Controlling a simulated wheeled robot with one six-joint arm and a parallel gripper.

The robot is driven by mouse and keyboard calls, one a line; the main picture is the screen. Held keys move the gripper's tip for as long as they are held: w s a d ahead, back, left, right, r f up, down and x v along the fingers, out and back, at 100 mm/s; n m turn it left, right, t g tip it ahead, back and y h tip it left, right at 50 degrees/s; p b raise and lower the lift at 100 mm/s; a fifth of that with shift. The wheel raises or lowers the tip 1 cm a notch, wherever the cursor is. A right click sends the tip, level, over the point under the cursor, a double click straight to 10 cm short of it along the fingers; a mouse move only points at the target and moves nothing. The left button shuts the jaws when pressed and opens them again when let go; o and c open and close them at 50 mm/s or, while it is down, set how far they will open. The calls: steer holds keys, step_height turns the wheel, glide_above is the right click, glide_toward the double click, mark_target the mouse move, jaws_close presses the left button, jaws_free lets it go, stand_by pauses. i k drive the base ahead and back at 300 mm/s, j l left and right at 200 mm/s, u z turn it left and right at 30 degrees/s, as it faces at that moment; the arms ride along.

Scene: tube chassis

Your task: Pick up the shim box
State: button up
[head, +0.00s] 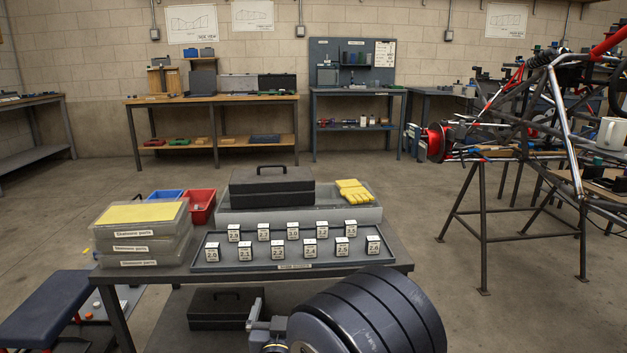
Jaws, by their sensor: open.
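Several small white-faced boxes with dark sides and printed numbers stand in two rows on a flat grey tray (222,265). They look like shim boxes; the picture does not single one out. The front row runs from a box marked about 2.0 (212,252) at the left to one marked about 2.6 (373,245) at the right. The back row includes one that reads about 3.0 (293,230); some digits are too small to read. My gripper (266,322) is at the bottom, in front of the table and below its top edge, open and apart from the boxes. My dark arm hides part of it.
The tray lies on a dark table (399,262). Behind it are a grey bin (360,213), a black case (272,188) and yellow gloves (354,191). Stacked clear bins (140,245) stand left. Another black case (222,309) is underneath. A tube chassis (565,125) stands right.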

mark_target(264, 229)
steer(key=z, duration=1.3)
steer(key=i+u, duration=0.1)
steer(key=i, duration=0.8)
steer(key=i+l+u, duration=0.1)
steer(key=i, duration=0.75)
steer(key=i+u, duration=0.35)
steer(key=i+l+u, duration=0.15)
steer(key=i+u, duration=0.25)
steer(key=k, duration=0.1)
